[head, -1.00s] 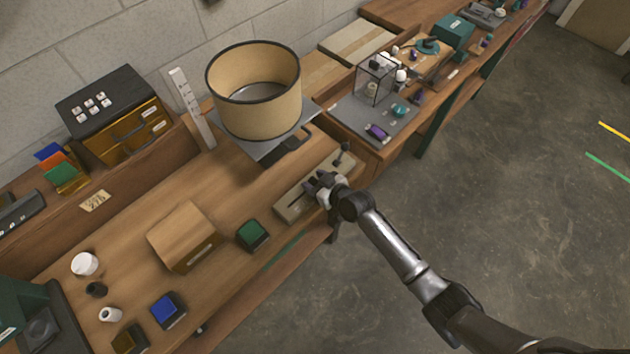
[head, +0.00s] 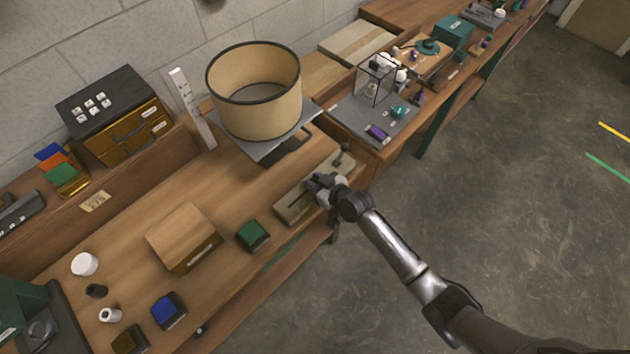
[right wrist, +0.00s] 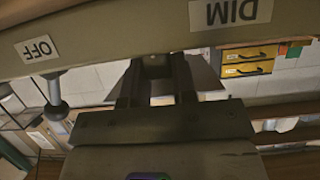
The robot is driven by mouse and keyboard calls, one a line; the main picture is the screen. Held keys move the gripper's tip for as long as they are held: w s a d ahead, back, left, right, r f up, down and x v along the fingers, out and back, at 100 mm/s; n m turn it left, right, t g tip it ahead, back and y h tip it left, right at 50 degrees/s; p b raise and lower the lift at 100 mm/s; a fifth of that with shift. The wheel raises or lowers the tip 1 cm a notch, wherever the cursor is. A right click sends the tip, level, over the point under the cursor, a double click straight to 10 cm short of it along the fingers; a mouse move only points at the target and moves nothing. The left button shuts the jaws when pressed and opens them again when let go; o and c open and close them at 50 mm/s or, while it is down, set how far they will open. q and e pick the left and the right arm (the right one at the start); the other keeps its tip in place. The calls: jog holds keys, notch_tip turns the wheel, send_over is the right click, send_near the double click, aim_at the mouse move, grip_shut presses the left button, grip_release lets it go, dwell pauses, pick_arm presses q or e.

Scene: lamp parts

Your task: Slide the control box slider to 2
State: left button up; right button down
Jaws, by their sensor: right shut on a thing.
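The control box (head: 292,207) is a long beige block near the front edge of the bench, with a slot along its top and a dark toggle lever (head: 344,155) at its far right end. My right gripper (head: 318,183) is over the box's middle. The right wrist view shows its two fingers (right wrist: 156,82) shut on the dark slider knob (right wrist: 157,62) against the beige box (right wrist: 120,30). Labels "DIM" and "OFF" appear there, "DIM" upside down. The scale marks and exact slider position cannot be read. My left gripper is not in view.
A large tan lampshade (head: 250,115) stands on a grey plate behind the box. A green-topped block (head: 253,235) and a wooden block (head: 185,238) are to the left. A grey mat (head: 352,122) with small parts lies beyond.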

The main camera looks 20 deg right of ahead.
aim_at(308, 194)
jog(key=shift+s+a+r+p, duration=0.1)
jog(key=shift+s+a+p, duration=0.05)
jog(key=shift+a+p, duration=0.25)
jog(key=shift+s+a+p, duration=0.25)
jog(key=shift+a+p, duration=0.1)
jog(key=shift+a, duration=0.15)
jog(key=shift+s+a+p, duration=0.2)
jog(key=shift+a+p, duration=0.1)
jog(key=shift+a, duration=0.25)
jog(key=c, duration=0.9)
grip_release()
